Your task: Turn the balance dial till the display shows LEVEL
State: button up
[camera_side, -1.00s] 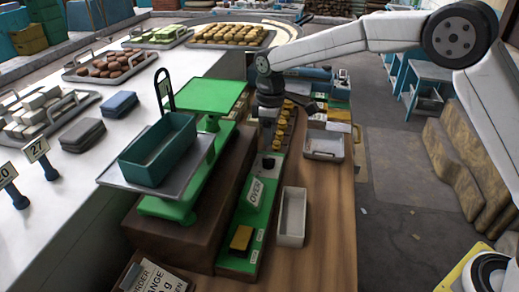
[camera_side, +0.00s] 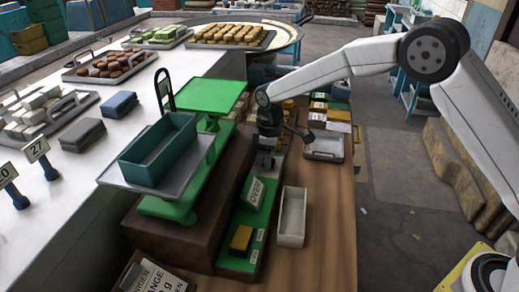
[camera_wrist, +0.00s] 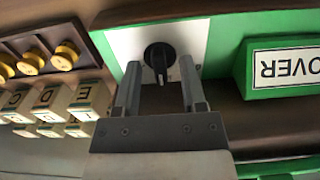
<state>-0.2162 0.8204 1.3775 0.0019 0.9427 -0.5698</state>
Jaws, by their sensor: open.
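The balance dial (camera_wrist: 159,57) is a black round knob with a raised grip, set on a white plate in the wrist view. My gripper (camera_wrist: 160,75) is open, with one finger on each side of the dial in that picture. I cannot tell whether either finger touches it. In the side view my gripper (camera_side: 267,162) points down over the green panel and hides the dial. The display (camera_wrist: 287,66) is a white sign in a green frame; it reads OVER, upside down in the wrist view. It also shows in the side view (camera_side: 256,192), just nearer than my gripper.
A balance with a teal bin (camera_side: 160,148) on its tray stands left of the panel. An empty white tray (camera_side: 292,216) lies to the right, and a yellow block (camera_side: 241,238) sits at the panel's near end. Brass knobs (camera_wrist: 33,60) and lettered blocks (camera_wrist: 50,98) lie beside the dial.

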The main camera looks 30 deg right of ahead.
grip_shut()
jog(key=shift+m, duration=0.3)
jog(key=m, duration=1.1)
jog(key=shift+a, duration=0.1)
dwell(0.4)
jog(key=shift+w+m, duration=0.1)
jog(key=shift+m, duration=0.2)
grip_release()
